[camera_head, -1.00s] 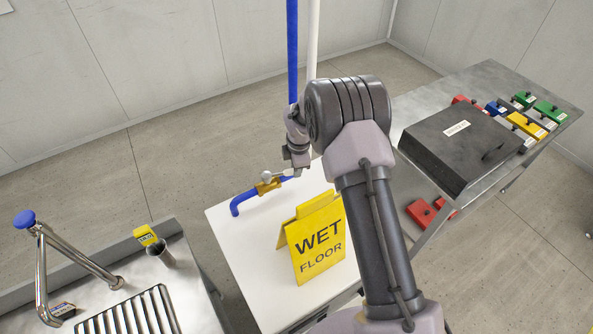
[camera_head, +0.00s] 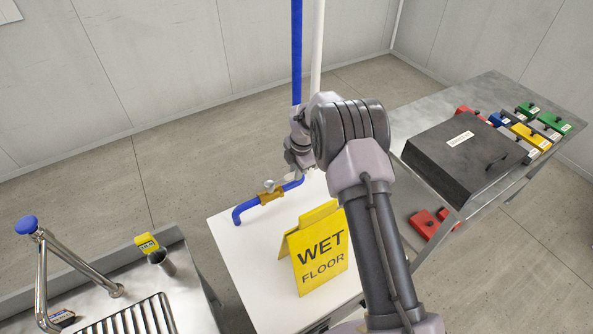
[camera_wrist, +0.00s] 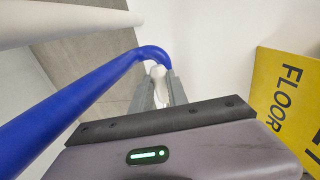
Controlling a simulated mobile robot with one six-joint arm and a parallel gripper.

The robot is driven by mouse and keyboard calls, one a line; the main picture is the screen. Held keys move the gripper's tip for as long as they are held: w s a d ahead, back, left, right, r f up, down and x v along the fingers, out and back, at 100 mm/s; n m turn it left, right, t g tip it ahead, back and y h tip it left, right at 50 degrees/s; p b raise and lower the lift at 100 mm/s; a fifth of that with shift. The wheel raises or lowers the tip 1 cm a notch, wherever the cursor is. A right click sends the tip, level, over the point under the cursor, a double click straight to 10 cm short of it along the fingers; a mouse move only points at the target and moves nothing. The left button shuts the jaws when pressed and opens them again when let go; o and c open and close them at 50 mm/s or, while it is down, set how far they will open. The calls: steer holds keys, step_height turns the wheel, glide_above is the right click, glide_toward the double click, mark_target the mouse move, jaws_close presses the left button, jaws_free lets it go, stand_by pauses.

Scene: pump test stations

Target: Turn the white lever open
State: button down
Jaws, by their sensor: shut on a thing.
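A blue pipe (camera_head: 240,212) bends over the white tabletop and carries a brass-yellow valve body (camera_head: 271,197) with a pale round knob (camera_head: 269,185) on top. In the wrist view, my gripper (camera_wrist: 159,88) is shut on the white lever (camera_wrist: 158,73), whose pale end shows between the two grey fingers, beside the bend of the blue pipe (camera_wrist: 100,90). In the head view, my gripper (camera_head: 298,168) is just right of the valve, partly hidden by my own arm. The lever's full length and exact angle cannot be made out.
A yellow wet floor sign (camera_head: 320,256) stands on the white table (camera_head: 240,262), close to my arm. A white vertical pipe (camera_head: 317,45) rises behind. A sink unit (camera_head: 95,290) is at left; a metal bench (camera_head: 480,95) with a black case (camera_head: 465,150) is at right.

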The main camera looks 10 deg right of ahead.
steer(key=c, duration=1.3)
jaws_free()
steer(key=s+d+r+p, duration=0.1)
steer(key=s+r+p, duration=0.1)
steer(key=r, duration=1.5)
steer(key=shift+s+d, duration=0.15)
steer(key=shift+s, duration=0.4)
